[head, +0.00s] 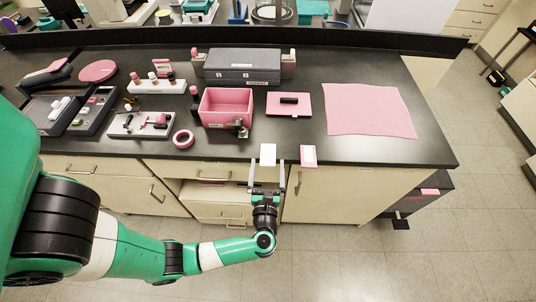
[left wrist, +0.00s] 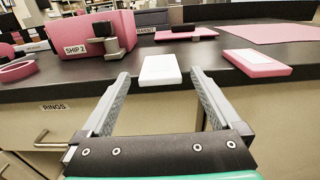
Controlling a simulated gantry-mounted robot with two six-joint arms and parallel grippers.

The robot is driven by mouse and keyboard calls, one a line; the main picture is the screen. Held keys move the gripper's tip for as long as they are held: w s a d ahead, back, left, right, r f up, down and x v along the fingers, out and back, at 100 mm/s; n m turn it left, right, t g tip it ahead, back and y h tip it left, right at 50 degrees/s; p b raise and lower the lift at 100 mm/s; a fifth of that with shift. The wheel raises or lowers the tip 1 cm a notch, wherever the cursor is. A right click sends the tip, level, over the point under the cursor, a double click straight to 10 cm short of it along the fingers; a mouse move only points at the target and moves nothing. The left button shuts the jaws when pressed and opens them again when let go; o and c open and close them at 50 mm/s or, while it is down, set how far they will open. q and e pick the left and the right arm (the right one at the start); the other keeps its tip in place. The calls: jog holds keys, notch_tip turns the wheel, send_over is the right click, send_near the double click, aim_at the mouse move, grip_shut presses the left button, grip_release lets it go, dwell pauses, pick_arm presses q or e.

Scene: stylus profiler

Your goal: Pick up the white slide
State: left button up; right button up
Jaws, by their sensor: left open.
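The white slide (head: 267,154) lies at the front edge of the black counter, and it also shows in the left wrist view (left wrist: 160,69). My left gripper (head: 267,165) is open and empty, in front of the counter edge. Its two fingers point towards the slide, one to each side in the left wrist view (left wrist: 160,75), with the slide just beyond the fingertips. I cannot tell the exact height of the fingers against the slide. My right gripper is not in view.
A pink slide with a pale top (head: 308,156) lies close to the right of the white one. A pink bin (head: 226,100) labelled SHIP 2 and a pink ring (head: 183,139) stand behind and left. A pink mat (head: 368,110) lies at the right. Drawers (head: 105,172) are below the counter.

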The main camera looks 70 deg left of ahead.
aim_at(265, 161)
pick_arm(q)
jog(key=c, duration=1.4)
jog(key=shift+r, duration=0.1)
jog(key=shift+c, duration=0.2)
jog(key=shift+r+p, duration=0.35)
jog(key=shift+r, duration=0.25)
jog(key=r+p, duration=0.1)
jog(key=s+r, duration=0.1)
jog(key=r, duration=0.1)
jog(key=shift+d+r+p, duration=0.2)
jog(key=shift+r+p, duration=0.05)
jog(key=shift+p, duration=0.15)
jog(key=s+d+r+p, duration=0.3)
jog(key=s+r, duration=0.5)
jog(key=s, duration=0.4)
jog(key=shift+s+d, duration=0.15)
jog(key=shift+d, duration=0.4)
